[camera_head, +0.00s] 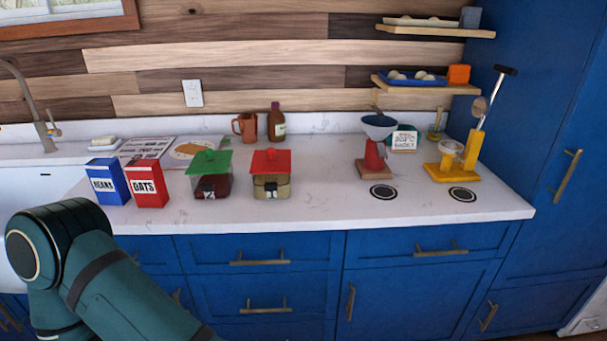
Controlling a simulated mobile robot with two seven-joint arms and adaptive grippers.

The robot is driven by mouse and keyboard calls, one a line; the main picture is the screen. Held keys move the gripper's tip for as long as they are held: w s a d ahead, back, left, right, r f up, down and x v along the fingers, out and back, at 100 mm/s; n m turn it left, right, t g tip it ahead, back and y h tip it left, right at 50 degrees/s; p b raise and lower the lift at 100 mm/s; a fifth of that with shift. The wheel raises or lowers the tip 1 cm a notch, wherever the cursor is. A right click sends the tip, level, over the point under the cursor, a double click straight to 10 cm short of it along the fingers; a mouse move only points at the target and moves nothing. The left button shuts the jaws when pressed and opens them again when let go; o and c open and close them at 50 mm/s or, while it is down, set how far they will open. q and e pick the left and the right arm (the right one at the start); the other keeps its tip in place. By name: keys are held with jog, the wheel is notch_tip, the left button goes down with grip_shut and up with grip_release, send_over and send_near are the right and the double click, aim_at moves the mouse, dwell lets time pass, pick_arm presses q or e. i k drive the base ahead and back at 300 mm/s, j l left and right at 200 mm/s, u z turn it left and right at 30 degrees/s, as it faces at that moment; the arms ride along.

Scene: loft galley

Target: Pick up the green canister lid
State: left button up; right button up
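The green canister lid (209,161) is a flat green square with a small knob on top. It sits slightly tilted on a dark-filled glass canister (212,186) on the white counter. A similar red lid (271,161) sits on a second glass canister (271,187) just to its right. A teal arm of mine fills the lower left, in front of and below the counter edge. Its gripper is out of the frame, and the other arm does not show.
A blue beans box (108,182) and a red oats box (148,184) stand left of the green-lidded canister. A brown jug (246,127) and bottle (276,122) stand behind. A blue-funnelled red stand (375,150) is farther right. The counter front (320,212) is clear.

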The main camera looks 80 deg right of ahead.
aim_at(207, 161)
jog(key=z, duration=2.5)
